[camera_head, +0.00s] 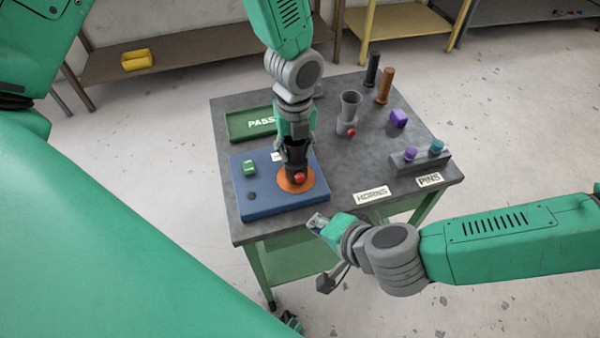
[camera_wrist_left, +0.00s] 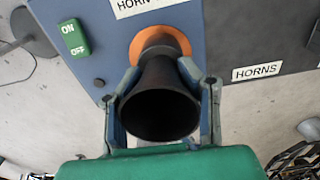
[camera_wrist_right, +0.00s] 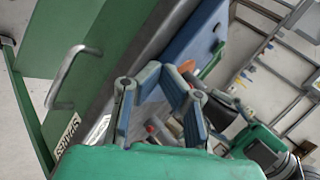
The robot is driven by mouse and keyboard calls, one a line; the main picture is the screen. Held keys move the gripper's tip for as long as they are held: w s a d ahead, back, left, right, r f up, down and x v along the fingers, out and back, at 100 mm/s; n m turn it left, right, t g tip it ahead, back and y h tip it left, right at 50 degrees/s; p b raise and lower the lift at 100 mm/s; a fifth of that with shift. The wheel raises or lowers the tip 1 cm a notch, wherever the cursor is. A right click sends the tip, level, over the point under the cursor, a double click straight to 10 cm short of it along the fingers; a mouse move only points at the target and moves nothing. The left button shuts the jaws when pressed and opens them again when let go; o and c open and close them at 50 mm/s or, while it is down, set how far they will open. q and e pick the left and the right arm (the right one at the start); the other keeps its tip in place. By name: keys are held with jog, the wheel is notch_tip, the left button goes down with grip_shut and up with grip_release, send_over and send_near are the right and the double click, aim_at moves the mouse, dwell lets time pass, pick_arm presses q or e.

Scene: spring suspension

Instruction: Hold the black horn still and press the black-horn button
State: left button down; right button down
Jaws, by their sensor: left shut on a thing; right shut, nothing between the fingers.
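The black horn (camera_head: 295,157) stands upright on an orange disc (camera_head: 310,180) on the blue base (camera_head: 265,205). Its red button (camera_head: 299,176) faces the front, low on the horn. My left gripper (camera_head: 294,143) comes from above and is shut around the horn. In the left wrist view the horn's open mouth (camera_wrist_left: 160,110) sits between the fingers. My right gripper (camera_head: 318,222) is shut and empty near the table's front edge, below and right of the button and apart from it. Its closed fingers (camera_wrist_right: 161,74) show in the right wrist view.
A green ON/OFF switch (camera_head: 249,167) and a small dark knob (camera_head: 252,196) are on the blue base. A green PASS tray (camera_head: 250,124) lies behind. A grey horn (camera_head: 349,112) and a pin holder (camera_head: 420,160) stand to the right. Bare tabletop lies between.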

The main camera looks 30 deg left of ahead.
aim_at(300, 178)
jog(key=shift+w+a, duration=0.1)
jog(key=w+a, duration=0.1)
jog(key=a, duration=0.1)
jog(key=w+a, duration=0.4)
jog(key=shift+f, duration=0.25)
jog(key=shift+w+a, duration=0.25)
jog(key=shift+w, duration=0.05)
jog(key=shift+w+a, duration=0.1)
dwell(1.3)
jog(key=shift+w+a+r, duration=0.1)
jog(key=shift+w+a, duration=0.05)
jog(key=shift+w+a, duration=0.35)
dwell(1.1)
jog(key=shift+d, duration=0.1)
jog(key=shift+s+d, duration=0.6)
